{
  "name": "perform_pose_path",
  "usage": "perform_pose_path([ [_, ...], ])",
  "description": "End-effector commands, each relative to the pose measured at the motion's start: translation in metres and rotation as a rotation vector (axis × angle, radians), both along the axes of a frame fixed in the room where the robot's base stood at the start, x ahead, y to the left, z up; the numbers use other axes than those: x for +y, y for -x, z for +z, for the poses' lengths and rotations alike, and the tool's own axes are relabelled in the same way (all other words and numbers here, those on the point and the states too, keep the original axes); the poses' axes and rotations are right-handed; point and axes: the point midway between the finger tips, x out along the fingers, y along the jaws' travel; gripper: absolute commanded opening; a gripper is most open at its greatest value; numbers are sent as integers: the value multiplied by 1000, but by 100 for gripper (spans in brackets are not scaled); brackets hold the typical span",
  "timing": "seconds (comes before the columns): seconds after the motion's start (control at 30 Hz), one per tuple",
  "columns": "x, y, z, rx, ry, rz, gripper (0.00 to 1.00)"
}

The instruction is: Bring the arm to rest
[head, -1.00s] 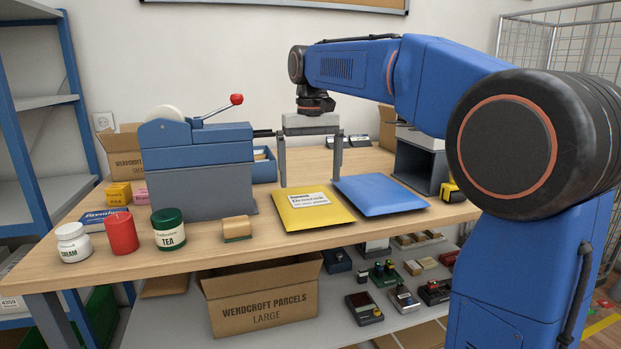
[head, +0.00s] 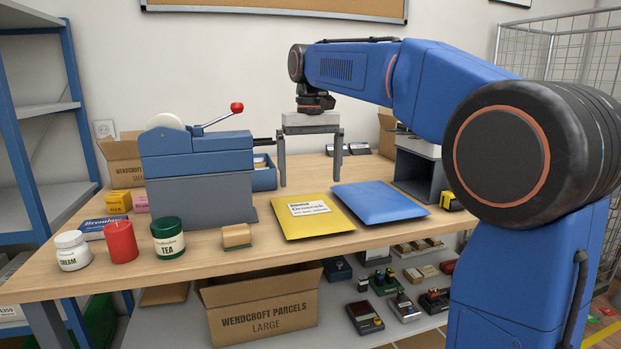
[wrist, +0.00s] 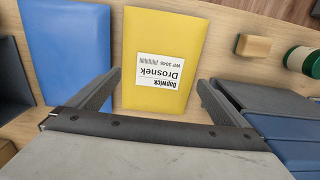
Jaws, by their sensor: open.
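My gripper (head: 310,170) is open and empty, pointing down above the back part of the counter (head: 215,270). Its two fingers are spread wide, and they also show in the wrist view (wrist: 158,92). A yellow parcel (head: 315,223) with a white label lies flat on the counter in front of the gripper. A blue parcel (head: 382,203) lies just to its right. In the wrist view the yellow parcel (wrist: 160,35) shows beyond and between the fingers, with the blue parcel (wrist: 62,50) to its left. The fingers appear apart from both.
A blue-grey machine with a red-knobbed lever (head: 200,180) stands left of the gripper. A tan block (head: 236,236), tea tin (head: 167,240), red candle (head: 121,243) and cream jar (head: 72,252) stand at the front left. A grey open box (head: 415,172) stands at right.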

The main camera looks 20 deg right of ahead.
Motion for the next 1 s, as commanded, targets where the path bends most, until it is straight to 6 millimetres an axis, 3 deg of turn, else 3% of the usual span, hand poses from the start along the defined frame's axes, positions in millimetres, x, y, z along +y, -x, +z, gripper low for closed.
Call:
perform_pose_path([
  [0.5, 0, 0, 60, 0, 0, 0, 99],
  [1.0, 0, 0, 65, 1, 0, 0, 99],
])
